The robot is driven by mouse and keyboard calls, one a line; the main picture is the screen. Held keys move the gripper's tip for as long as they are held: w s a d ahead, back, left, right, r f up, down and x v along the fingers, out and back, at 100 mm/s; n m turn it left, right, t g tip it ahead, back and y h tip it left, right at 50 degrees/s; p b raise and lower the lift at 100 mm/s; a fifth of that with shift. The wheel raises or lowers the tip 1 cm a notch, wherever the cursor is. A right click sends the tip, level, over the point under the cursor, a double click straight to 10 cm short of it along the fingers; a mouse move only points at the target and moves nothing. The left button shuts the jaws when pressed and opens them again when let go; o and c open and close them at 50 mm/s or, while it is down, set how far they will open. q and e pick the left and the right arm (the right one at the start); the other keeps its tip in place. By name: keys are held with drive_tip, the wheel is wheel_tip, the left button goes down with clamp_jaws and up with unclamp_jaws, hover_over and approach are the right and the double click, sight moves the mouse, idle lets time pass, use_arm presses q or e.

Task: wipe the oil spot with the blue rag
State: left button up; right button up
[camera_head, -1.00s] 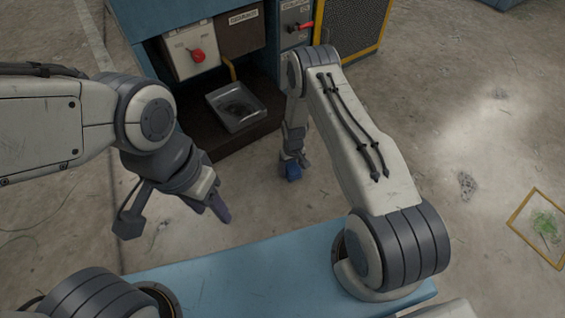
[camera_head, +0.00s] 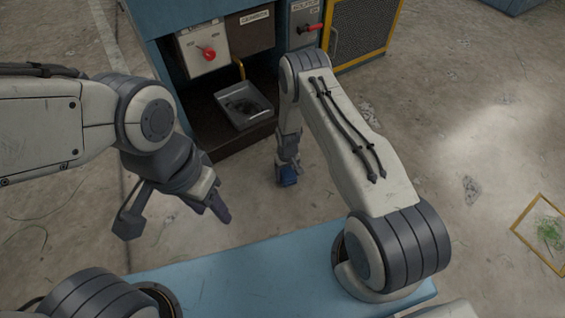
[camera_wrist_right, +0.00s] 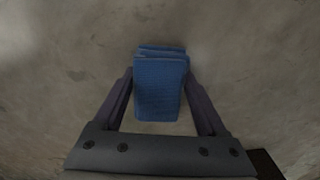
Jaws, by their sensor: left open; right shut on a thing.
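My right gripper (camera_head: 287,175) is shut on the blue rag (camera_wrist_right: 160,86), a folded blue cloth between its fingers in the right wrist view. In the head view the rag (camera_head: 287,180) is a small blue patch at the tip of my right arm, over the concrete floor in front of the cabinet. My left gripper (camera_head: 219,208) hangs empty to the left; its jaws look narrow from here. A grey tray (camera_head: 262,119) in the cabinet's low bay holds a dark patch; I cannot tell whether this is the oil spot.
The blue cabinet (camera_head: 160,60) has a box with a red knob (camera_head: 209,54), a red-handled switch (camera_head: 312,27) and a yellow-edged mesh door (camera_head: 360,38). A yellow frame (camera_head: 527,211) around green strands lies on the floor at right. Dark floor marks (camera_head: 470,190) show nearby.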

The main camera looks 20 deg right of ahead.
wheel_tip(320, 180, up, 3)
drive_tip(key=shift+s+f+p, duration=0.1)
drive_tip(key=shift+f+p, duration=0.1)
drive_tip(key=shift+p, duration=0.55)
drive_tip(key=shift+a+r+p, duration=0.25)
drive_tip(key=shift+r+p, duration=2.15)
drive_tip(key=shift+r, duration=0.35)
